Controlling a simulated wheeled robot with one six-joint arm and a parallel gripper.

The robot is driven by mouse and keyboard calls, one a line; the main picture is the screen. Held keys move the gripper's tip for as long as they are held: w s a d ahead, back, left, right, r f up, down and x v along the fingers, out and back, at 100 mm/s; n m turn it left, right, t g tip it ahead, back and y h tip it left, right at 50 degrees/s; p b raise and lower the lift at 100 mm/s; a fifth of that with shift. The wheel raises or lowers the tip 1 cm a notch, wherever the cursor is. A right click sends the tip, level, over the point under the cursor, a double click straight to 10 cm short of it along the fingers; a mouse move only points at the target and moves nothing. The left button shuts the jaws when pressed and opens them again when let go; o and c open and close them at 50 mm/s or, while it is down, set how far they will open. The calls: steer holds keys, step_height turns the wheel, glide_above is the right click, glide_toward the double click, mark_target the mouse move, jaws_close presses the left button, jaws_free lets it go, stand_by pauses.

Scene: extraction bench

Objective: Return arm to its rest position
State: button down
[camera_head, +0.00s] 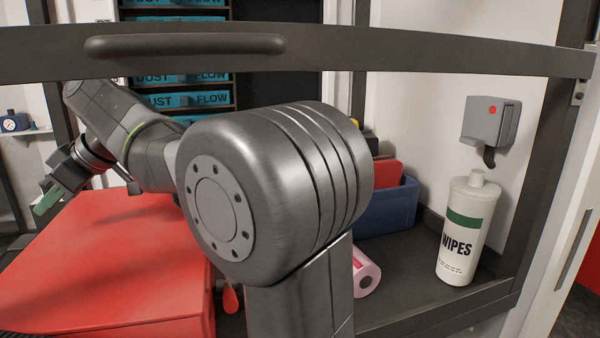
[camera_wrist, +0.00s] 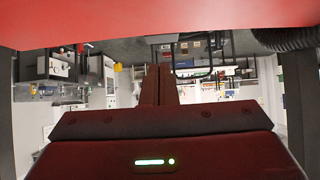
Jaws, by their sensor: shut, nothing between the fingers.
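My arm reaches across the head view to the left, over the red case. My gripper (camera_head: 45,203) is at the far left, just beside and above the red case (camera_head: 110,265), with a green patch at its end. In the wrist view my gripper (camera_wrist: 159,72) shows its two fingers pressed together, with nothing between them. The wrist picture looks upside down, with a red surface (camera_wrist: 120,25) along its top. The part of the bench behind my arm is hidden.
A white wipes bottle (camera_head: 467,230) stands on the dark bench at the right. A blue bin (camera_head: 393,210) and a pink roll (camera_head: 365,272) are beside my arm. A dark bar (camera_head: 430,55) crosses the top. A grey wall box (camera_head: 488,122) hangs behind the bottle.

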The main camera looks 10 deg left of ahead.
mark_target(32, 239)
steer(key=x, duration=0.6)
steer(key=shift+s+a+f, duration=0.1)
steer(key=shift+a+f, duration=0.15)
steer(key=shift+f, duration=0.05)
